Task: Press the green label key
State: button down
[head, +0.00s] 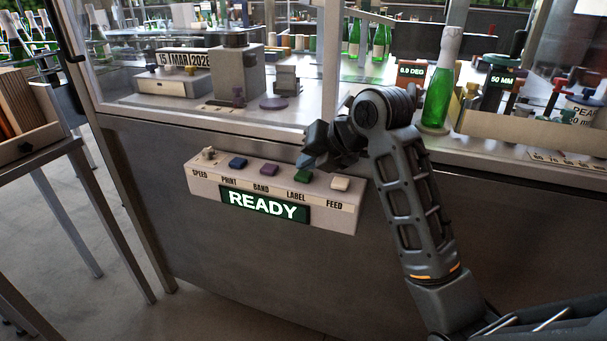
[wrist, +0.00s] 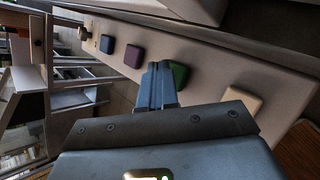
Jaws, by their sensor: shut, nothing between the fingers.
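The green label key (head: 302,175) sits on top of the control box (head: 276,210), above the word LABEL and between the purple band key (head: 269,170) and the white feed key (head: 340,184). My gripper (head: 308,160) is shut and empty, with its fingertips close over the green key. In the wrist view the fingers (wrist: 158,84) partly cover the green key (wrist: 179,75). I cannot tell whether they touch it.
The blue print key (head: 238,163) and the speed knob (head: 208,154) are further left on the box. The box display (head: 264,205) reads READY. A glass pane and machine ledge rise behind. A green bottle (head: 439,90) stands to the right of my wrist.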

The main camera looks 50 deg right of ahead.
aim_at(307, 176)
jog(key=shift+f+b, duration=0.45)
jog(key=shift+f, duration=0.1)
jog(key=shift+r, duration=0.1)
dwell(0.5)
jog(key=shift+r+p, duration=0.65)
jog(key=shift+r, duration=0.25)
jog(key=shift+r+p, duration=1.7)
jog(key=shift+r, duration=0.85)
jog(key=shift+a+f, duration=0.1)
jog(key=shift+f, duration=0.05)
